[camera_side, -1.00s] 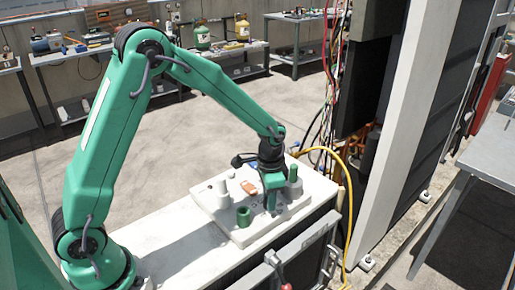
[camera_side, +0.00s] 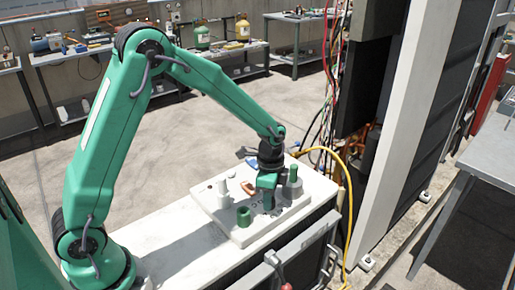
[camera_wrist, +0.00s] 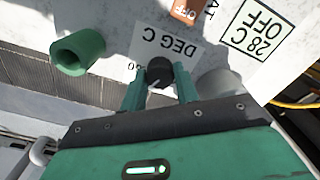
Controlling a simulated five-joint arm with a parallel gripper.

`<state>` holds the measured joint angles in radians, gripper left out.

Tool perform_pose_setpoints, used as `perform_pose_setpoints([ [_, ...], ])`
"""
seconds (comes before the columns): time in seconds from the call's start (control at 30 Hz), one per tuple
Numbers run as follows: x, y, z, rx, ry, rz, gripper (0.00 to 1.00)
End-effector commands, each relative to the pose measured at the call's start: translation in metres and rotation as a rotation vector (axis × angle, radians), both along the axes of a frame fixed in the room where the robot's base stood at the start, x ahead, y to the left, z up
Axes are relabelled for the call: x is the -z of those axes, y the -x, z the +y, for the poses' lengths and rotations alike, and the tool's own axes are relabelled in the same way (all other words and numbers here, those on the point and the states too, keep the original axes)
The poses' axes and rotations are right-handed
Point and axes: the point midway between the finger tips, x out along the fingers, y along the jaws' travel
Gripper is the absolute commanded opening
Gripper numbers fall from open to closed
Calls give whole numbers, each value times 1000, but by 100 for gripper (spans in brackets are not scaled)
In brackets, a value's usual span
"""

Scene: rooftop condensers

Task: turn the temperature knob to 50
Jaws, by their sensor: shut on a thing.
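The temperature knob (camera_wrist: 159,72) is a small black round knob in the wrist view. A pale mark shows on its near side. It sits on a grey label (camera_wrist: 166,46) reading "DEG C", upside down in the picture. A partly visible number, hard to read, stands left of the knob. My gripper (camera_wrist: 160,88) has its two green fingers on either side of the knob, shut on it. In the side view my gripper (camera_side: 268,200) points down at the white panel (camera_side: 230,233), and the knob is hidden there.
A hollow green cylinder (camera_wrist: 78,52) stands left of the knob, and a pale post (camera_wrist: 222,82) close on the right. An orange piece (camera_wrist: 188,10) and a "28 C OFF" label (camera_wrist: 258,30) lie beyond. A yellow hose (camera_side: 347,190) runs right of the panel.

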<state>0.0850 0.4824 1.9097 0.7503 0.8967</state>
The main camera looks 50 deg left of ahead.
Motion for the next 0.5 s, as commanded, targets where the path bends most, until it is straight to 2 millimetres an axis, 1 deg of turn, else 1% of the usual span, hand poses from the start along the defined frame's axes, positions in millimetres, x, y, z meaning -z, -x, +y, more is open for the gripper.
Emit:
perform_pose_setpoints([
  [0.03,-3,-2,-1,2,1,-8,8],
  [0.17,-3,-2,-1,1,1,-8,7],
  [0.2,-3,-2,-1,1,1,-8,34],
  [0.3,-2,-2,-1,1,1,-6,52],
  [0.5,-1,-1,-1,0,1,-3,52],
])
